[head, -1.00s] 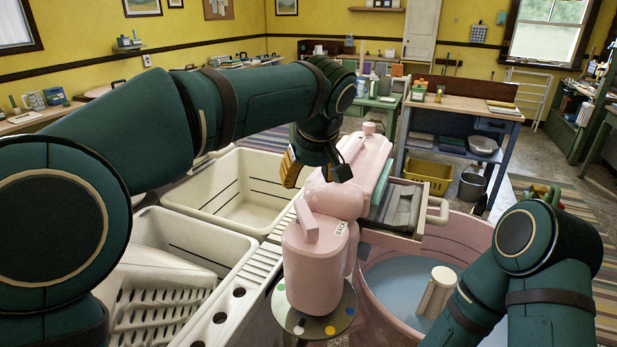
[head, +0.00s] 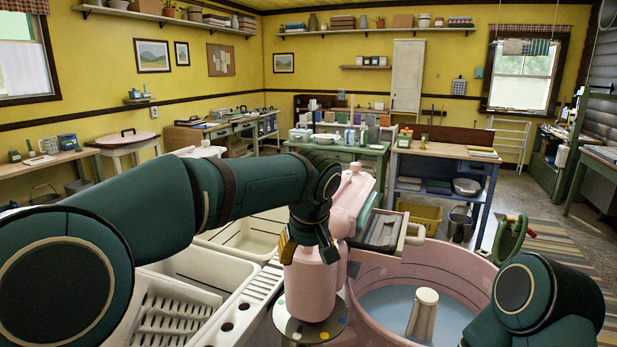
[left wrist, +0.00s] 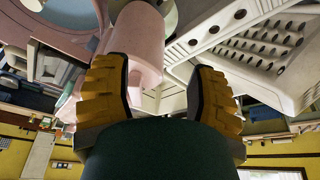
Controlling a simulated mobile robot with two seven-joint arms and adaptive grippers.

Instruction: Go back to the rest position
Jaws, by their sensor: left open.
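My left gripper (head: 288,246) hangs at the end of the left arm in the head view, in front of the pink wringer head (head: 312,280). In the left wrist view its two yellow-padded fingers (left wrist: 160,95) are spread apart with nothing between them. The pink wringer housing (left wrist: 140,40) shows beyond the fingers there; I cannot tell whether they touch it. My right arm shows at the lower right of the head view, and its gripper is out of the picture.
A pink washer tub (head: 455,270) with bluish water and a pale agitator (head: 423,312) stands right of the wringer. Cream sinks (head: 205,270) and a ribbed washboard (head: 175,318) lie left. A green table (head: 345,152) and a wooden-topped bench (head: 440,150) stand behind.

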